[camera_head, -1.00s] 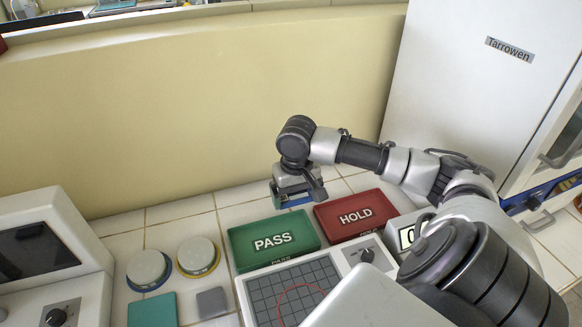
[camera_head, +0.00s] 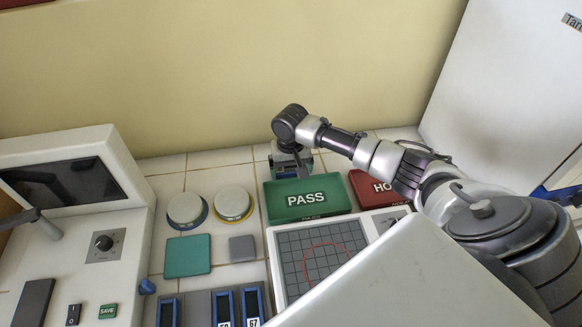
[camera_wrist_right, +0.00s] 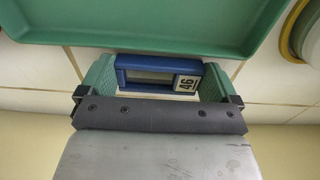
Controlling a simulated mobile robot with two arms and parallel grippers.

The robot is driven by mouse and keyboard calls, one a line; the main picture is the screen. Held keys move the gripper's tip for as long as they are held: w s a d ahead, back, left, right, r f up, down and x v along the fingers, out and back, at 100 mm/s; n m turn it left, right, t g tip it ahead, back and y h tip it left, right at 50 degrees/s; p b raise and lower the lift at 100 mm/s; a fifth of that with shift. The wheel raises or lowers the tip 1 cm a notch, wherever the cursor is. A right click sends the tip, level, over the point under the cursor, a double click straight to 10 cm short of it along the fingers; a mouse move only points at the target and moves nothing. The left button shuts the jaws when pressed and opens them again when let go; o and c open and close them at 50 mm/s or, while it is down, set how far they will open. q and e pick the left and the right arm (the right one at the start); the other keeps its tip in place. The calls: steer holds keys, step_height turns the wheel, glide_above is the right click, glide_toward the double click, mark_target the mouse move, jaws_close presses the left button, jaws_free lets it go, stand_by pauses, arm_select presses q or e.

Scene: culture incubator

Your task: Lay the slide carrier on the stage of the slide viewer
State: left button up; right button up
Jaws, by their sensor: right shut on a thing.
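My right gripper (camera_head: 291,172) is just behind the green PASS tray. In the right wrist view, the gripper (camera_wrist_right: 160,85) is shut on a blue slide carrier (camera_wrist_right: 142,62) with a pale window and a label reading 46. The carrier is beside the green tray's edge, over white tiles; its height is unclear. The head view shows only a little blue at the fingertips. The white machine with a dark screen (camera_head: 66,190) at left looks like the slide viewer; a dark flat piece (camera_head: 34,302) lies on its front. Which part is its stage is unclear. My left gripper is not seen.
The PASS tray (camera_head: 307,213) and red HOLD tray (camera_head: 362,190) stand behind a gridded panel (camera_head: 290,245). Two round lidded pots (camera_head: 187,208), (camera_head: 233,202), a teal square (camera_head: 188,256), a grey square (camera_head: 242,249) and a rack (camera_head: 197,307) with blue carriers lie between viewer and panel.

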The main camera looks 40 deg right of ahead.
steer(key=shift+f, duration=0.3)
steer(key=shift+f, duration=0.1)
